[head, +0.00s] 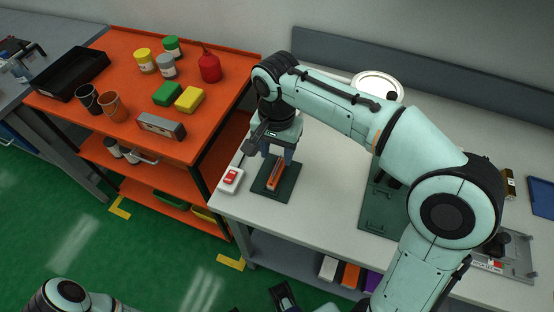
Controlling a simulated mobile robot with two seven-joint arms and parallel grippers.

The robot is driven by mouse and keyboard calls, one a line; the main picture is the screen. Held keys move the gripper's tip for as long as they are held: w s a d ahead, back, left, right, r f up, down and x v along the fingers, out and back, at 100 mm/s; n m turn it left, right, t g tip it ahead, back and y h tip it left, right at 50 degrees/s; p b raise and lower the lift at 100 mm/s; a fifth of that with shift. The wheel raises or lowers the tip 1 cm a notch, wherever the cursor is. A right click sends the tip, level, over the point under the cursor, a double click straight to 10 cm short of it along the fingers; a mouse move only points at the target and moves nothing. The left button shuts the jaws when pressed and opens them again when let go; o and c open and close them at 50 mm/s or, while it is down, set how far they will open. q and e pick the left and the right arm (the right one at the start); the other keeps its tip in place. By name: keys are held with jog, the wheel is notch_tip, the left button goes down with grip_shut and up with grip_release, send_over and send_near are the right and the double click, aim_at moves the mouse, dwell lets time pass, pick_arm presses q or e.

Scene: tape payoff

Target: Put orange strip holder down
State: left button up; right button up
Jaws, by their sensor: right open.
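The orange strip holder (274,177) sits on a dark green mat (287,193) at the left end of the light work table. My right gripper (278,156) points down right over the holder, at its far end. Its jaws are open, and the fingers hide part of that end. A dark part at the bottom edge looks like my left gripper (284,297); it is cut off by the frame, and its jaws cannot be made out.
A white box with a red switch (231,176) stands left of the mat. A green plate with a fixture (377,211) and a white reel (377,84) are farther right. An orange cart (213,103) with bottles, cups and a black tray stands left. Table between mat and plate is clear.

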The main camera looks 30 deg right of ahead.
aim_at(277, 164)
jog(key=shift+r+p, duration=0.4)
jog(key=shift+r, duration=1.8)
